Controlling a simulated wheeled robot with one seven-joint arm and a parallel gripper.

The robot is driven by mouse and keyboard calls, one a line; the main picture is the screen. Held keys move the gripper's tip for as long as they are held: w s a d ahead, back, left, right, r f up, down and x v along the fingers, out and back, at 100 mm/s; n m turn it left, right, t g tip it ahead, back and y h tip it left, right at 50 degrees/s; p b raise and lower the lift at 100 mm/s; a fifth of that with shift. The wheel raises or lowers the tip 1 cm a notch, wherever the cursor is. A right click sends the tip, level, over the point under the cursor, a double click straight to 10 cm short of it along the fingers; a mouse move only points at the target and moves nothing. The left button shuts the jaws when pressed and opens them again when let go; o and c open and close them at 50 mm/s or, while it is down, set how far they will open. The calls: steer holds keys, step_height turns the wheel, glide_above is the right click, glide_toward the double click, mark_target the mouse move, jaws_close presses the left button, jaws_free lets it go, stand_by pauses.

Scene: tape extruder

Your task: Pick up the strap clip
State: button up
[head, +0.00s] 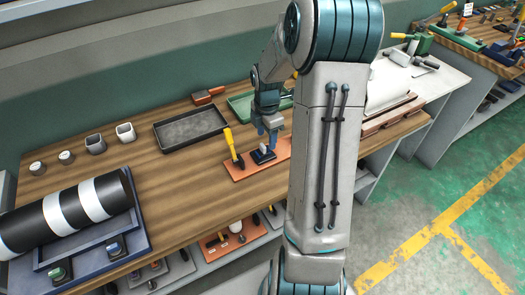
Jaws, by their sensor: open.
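A small dark block with a pale grey piece on top, which looks like the strap clip (262,157), sits on an orange-brown mat (241,173) on the wooden bench. My gripper (268,136) points down just above it, with its blue fingers apart. I cannot tell whether the fingers touch the pale piece. The clip's fine shape is too small to make out. My arm covers the right part of the mat.
A yellow-handled tool (229,139) stands close left of the clip. A dark grey tray (190,128) and a green tray (241,104) lie behind. A black-and-white roll (65,212) lies at the left. The bench (185,190) is clear between roll and mat.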

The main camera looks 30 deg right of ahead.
mark_target(264, 146)
steer(key=f, duration=0.4)
steer(key=shift+a+f, duration=0.3)
steer(key=shift+a, duration=0.05)
steer(key=c, duration=1.1)
steer(key=shift+c, duration=0.2)
